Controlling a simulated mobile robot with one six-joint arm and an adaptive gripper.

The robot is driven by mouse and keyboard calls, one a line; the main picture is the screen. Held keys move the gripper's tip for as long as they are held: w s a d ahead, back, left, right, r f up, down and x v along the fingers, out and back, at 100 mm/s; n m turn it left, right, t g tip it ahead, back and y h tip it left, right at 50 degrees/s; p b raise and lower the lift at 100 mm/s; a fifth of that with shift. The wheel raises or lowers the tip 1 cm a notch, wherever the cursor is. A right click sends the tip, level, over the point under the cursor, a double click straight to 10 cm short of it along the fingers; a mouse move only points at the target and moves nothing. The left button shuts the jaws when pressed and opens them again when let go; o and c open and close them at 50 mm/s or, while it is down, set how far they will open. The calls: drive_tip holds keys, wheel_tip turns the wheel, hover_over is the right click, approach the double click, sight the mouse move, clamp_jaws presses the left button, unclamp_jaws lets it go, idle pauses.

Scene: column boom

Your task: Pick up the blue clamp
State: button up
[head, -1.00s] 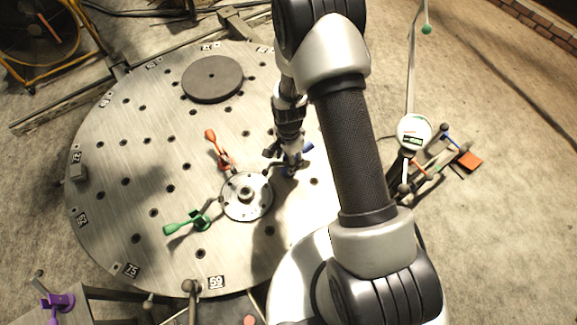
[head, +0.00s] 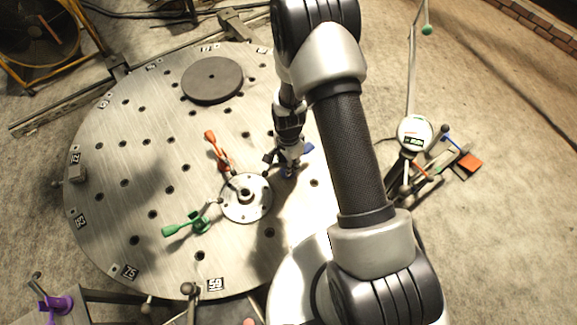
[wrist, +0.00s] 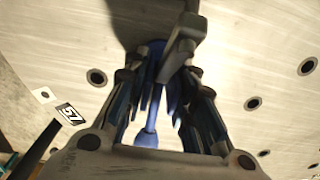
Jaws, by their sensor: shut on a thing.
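The blue clamp (head: 288,173) is at the right of the round metal flange (head: 246,212) in the head view, mostly covered by my gripper (head: 287,158). Its blue handle end shows to the right of the fingers. In the wrist view, the blue clamp (wrist: 150,138) runs between the fingers of my gripper (wrist: 163,95), with its grey metal arm reaching up past them. My gripper is shut on the clamp. Whether the clamp touches the plate is hard to tell.
A red clamp (head: 222,158) and a green clamp (head: 195,225) stand around the flange on the large round holed plate (head: 110,205). A dark disc (head: 212,79) lies farther back. A white gauge (head: 414,133) on a stand is right of my arm.

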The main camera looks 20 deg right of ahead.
clamp_jaws()
drive_tip(key=shift+w+r, duration=0.1)
drive_tip(key=shift+r, duration=0.4)
wheel_tip(320, 180, up, 19)
drive_tip(key=p, duration=0.4)
drive_tip(key=shift+p, duration=0.4)
